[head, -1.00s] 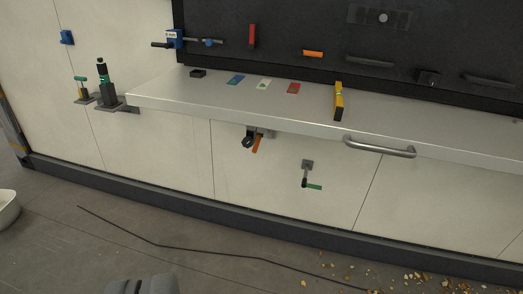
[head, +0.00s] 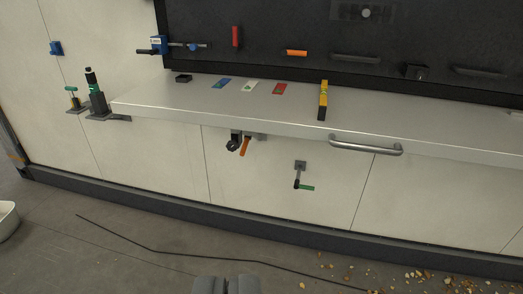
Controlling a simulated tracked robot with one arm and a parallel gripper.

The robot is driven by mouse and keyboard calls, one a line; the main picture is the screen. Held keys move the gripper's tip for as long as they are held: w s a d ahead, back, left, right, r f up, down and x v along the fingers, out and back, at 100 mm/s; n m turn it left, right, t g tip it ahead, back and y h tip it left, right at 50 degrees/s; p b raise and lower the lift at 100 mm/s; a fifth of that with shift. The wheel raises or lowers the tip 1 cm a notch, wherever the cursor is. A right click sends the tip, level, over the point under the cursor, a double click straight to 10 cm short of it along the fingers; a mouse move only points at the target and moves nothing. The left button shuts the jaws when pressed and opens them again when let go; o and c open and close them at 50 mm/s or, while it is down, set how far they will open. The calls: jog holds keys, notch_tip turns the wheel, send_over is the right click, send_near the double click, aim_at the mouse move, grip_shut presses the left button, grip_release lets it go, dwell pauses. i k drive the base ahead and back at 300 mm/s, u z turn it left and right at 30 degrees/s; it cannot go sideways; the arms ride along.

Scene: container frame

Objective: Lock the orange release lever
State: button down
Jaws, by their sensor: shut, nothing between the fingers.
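The orange lever (head: 245,147) hangs under the front edge of the grey shelf, beside a black round fitting (head: 233,143). It points down and tilts slightly; whether it is locked cannot be told from here. My gripper (head: 227,283) shows only in part at the bottom edge of the head view. Its two grey fingers are together with nothing between them. It is well in front of the wall and apart from the lever.
A grey shelf (head: 420,135) with a metal handle (head: 365,146) juts out above. A crank with a green grip (head: 302,183) sticks out lower right of the lever. A black cable (head: 190,252) and brown-and-pale debris (head: 420,278) lie on the floor.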

aim_at(244, 147)
jog(key=z, duration=0.05)
jog(key=i, duration=1)
jog(key=u, duration=0.05)
